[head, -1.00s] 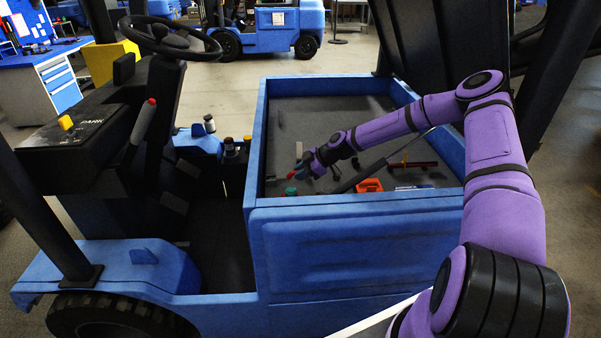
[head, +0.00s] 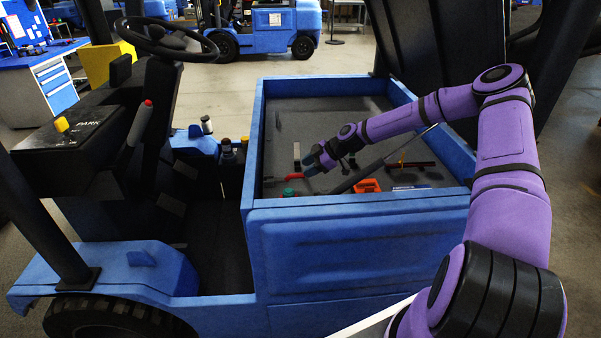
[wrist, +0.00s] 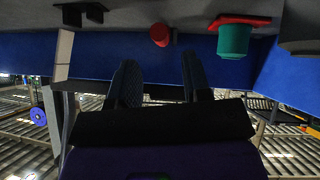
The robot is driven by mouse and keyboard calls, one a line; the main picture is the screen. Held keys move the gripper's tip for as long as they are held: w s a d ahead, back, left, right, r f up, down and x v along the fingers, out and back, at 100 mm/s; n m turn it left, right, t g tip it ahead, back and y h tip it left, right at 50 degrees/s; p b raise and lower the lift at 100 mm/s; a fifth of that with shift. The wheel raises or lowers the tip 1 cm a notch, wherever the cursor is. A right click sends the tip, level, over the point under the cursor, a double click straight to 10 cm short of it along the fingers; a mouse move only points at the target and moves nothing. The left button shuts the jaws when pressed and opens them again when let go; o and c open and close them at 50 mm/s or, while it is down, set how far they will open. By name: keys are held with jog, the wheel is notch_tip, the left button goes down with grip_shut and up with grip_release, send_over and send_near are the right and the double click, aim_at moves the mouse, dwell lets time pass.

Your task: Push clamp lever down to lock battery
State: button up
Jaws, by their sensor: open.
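The clamp lever shows as a red handle (head: 293,176), low and nearly level on the dark grey floor of the blue truck's open compartment. In the wrist view its round red end (wrist: 160,35) lies beyond my fingertips, roughly in line with the gap between them. My gripper (head: 311,165) is just right of the red handle in the head view; whether they touch cannot be told. In the wrist view my gripper (wrist: 160,75) has its two dark fingers apart with nothing between them. I cannot make out a separate battery or the lever's pivot.
A green cap (head: 289,192) stands near the front wall; it shows on a red base in the wrist view (wrist: 234,42). An orange part (head: 367,186) and a dark strut (head: 360,176) lie to the right. Blue walls (head: 258,130) enclose the compartment. A pale upright strip (head: 297,153) stands behind the lever.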

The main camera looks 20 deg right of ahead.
jog(key=v, duration=0.6)
dwell(0.4)
jog(key=s+a+r+m+g+h, duration=0.1)
jog(key=s+a+r+m+h, duration=0.2)
jog(key=s+r, duration=0.5)
jog(key=s+a+r+m+g+h, duration=0.1)
jog(key=s+a+r+m+h, duration=0.15)
jog(key=s+r, duration=0.5)
jog(key=s+a+r+m+h, duration=0.2)
jog(key=s+a+r+h, duration=0.3)
jog(key=r, duration=0.6)
jog(key=s+r+m+t, duration=0.1)
jog(key=s+r+m, duration=0.1)
jog(key=s, duration=0.5)
jog(key=s+r+m+t+y, duration=0.1)
jog(key=s+r+m, duration=0.2)
jog(key=s, duration=0.4)
jog(key=s+d+r+m+t, duration=0.1)
jog(key=s+r+m, duration=0.2)
jog(key=s, duration=0.4)
jog(key=shift+s+r+y, duration=0.35)
jog(key=shift+r, duration=0.5)
